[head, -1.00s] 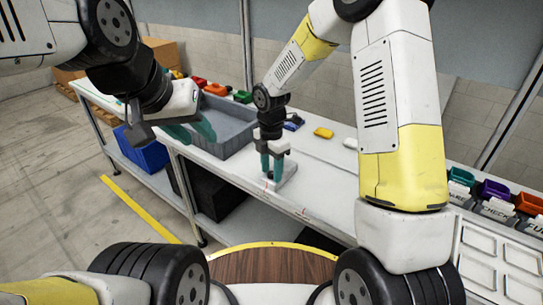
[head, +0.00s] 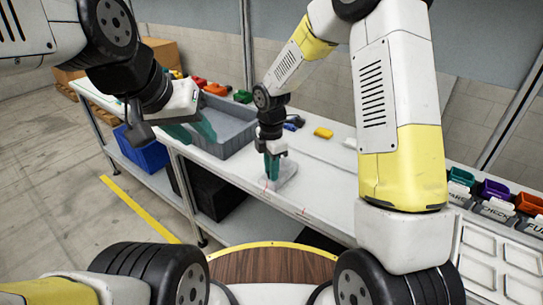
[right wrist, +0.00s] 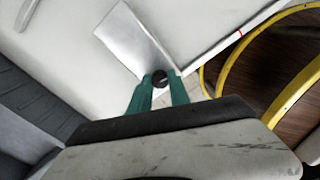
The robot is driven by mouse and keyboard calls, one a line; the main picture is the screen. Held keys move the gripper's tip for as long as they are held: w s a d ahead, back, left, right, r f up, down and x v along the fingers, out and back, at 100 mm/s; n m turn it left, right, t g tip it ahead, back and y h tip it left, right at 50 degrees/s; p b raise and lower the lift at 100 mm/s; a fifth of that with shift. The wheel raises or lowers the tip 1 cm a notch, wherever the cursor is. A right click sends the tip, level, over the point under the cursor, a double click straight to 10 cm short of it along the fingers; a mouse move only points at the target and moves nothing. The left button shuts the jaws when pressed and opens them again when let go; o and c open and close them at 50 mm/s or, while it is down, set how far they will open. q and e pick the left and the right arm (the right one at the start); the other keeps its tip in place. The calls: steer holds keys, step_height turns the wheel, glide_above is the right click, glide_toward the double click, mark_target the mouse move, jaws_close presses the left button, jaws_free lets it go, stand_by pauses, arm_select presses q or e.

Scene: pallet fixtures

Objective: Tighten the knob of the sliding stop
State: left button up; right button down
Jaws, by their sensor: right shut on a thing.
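The sliding stop (right wrist: 135,40) shows in the right wrist view as a pale grey plate on the white table, near its front edge. Its black round knob (right wrist: 159,78) sits between the green fingertips of my right gripper (right wrist: 159,92), which is shut on it. In the head view my right gripper (head: 272,170) points down at the stop (head: 284,180), and the knob is hidden there. My left gripper (head: 190,130) hangs by the grey tray at the table's left part, away from the stop. Whether its green fingers are apart is hard to see.
A grey tray (head: 226,112) stands left of the stop. A yellow block (head: 323,133) and a blue thing (head: 294,122) lie behind it. Red marks (right wrist: 239,33) show along the table's front edge. Coloured bins (head: 494,190) stand at the right. The table right of the stop is mostly clear.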

steer(key=m, duration=0.4)
steer(key=shift+m, duration=0.3)
steer(key=m, duration=1.2)
steer(key=shift+m, duration=0.3)
steer(key=m, duration=0.3)
steer(key=shift+m, duration=0.3)
steer(key=m, duration=0.4)
steer(key=shift+m, duration=0.3)
steer(key=m, duration=0.4)
steer(key=shift+m, duration=2)
